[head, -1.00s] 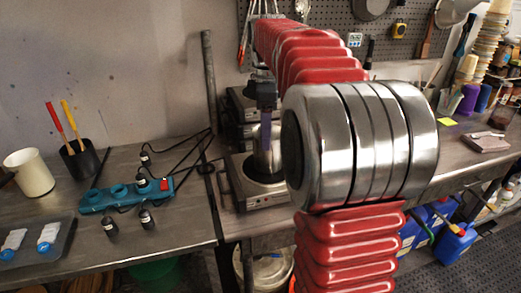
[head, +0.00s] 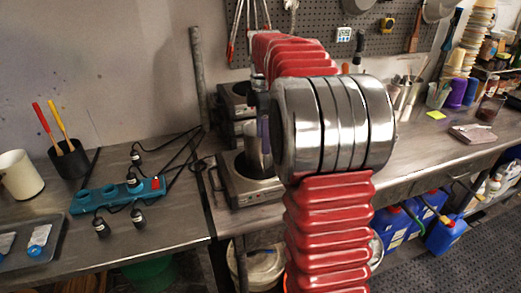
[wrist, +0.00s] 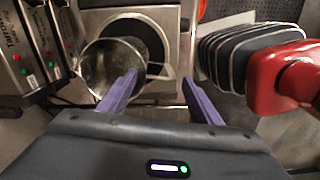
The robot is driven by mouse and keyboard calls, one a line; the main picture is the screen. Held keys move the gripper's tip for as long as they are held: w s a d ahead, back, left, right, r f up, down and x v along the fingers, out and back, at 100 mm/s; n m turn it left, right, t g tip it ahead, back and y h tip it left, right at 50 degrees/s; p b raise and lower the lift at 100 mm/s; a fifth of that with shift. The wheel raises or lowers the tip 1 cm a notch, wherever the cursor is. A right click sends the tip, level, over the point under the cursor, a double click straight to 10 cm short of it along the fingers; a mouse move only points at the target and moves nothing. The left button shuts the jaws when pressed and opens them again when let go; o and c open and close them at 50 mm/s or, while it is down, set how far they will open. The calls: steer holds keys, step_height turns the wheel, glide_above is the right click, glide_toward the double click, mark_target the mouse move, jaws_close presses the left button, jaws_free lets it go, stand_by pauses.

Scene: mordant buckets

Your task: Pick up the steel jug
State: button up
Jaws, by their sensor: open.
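The steel jug (head: 249,143) stands upright on a hot plate (head: 255,193) behind my arm, which partly hides it in the head view. In the wrist view I look into the open mouth of the jug (wrist: 105,70), left of centre, with its handle (wrist: 164,68) to the right. My gripper (wrist: 160,77) is open, with two purple fingers. The left finger overlaps the jug's right side and the right finger is beyond the handle, so the handle shows between them. I cannot tell whether either finger touches the jug. In the head view, one purple finger shows beside the jug.
A teal power strip (head: 118,194) with black cables lies on the left table, near a black cup (head: 70,160) and a white mug (head: 19,174). A grey pipe (head: 198,75) rises by the wall.

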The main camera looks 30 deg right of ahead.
mark_target(263, 163)
steer(key=shift+f, duration=2.35)
steer(key=shift+f, duration=2.6)
steer(key=shift+c, duration=0.7)
steer(key=shift+s+a, duration=0.1)
jaws_close()
